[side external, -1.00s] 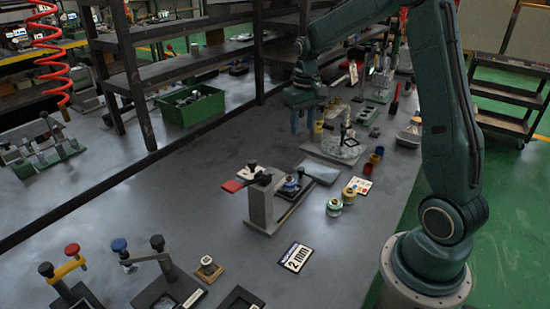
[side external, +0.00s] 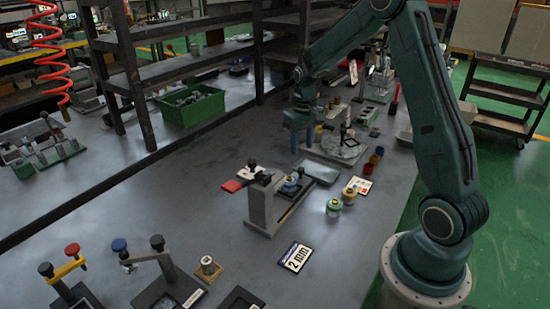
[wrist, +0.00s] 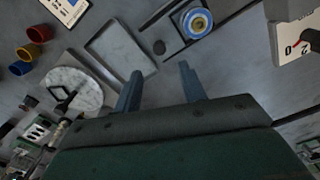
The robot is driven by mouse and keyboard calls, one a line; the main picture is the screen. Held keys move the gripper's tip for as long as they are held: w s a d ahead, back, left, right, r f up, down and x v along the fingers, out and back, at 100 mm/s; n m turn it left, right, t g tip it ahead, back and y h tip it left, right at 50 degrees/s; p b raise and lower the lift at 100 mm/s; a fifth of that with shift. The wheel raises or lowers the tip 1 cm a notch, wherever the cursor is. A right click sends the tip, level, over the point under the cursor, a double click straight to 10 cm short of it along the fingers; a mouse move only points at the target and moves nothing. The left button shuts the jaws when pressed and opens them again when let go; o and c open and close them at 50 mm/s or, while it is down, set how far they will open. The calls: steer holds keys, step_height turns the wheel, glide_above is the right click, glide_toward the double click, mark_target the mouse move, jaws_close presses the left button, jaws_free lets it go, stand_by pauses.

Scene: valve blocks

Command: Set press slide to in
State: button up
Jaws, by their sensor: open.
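In the wrist view the round piece (wrist: 197,22) sits between dark rails at the top, and the press's grey body (wrist: 290,28) shows at the upper right. My gripper (side external: 303,148) is above the bench behind the press, apart from it. Its two blue fingers (wrist: 160,72) are spread and empty.
A shallow grey tray (wrist: 120,48) lies close to my fingers, with a small black knob (wrist: 158,47) beside it. A marbled round disc (wrist: 75,88) and coloured cups (wrist: 36,33) are to the left. A "2 mm" card (side external: 296,257) lies in front of the press.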

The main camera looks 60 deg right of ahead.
mark_target(300, 168)
steer(key=shift+f, duration=3.9)
jaws_close()
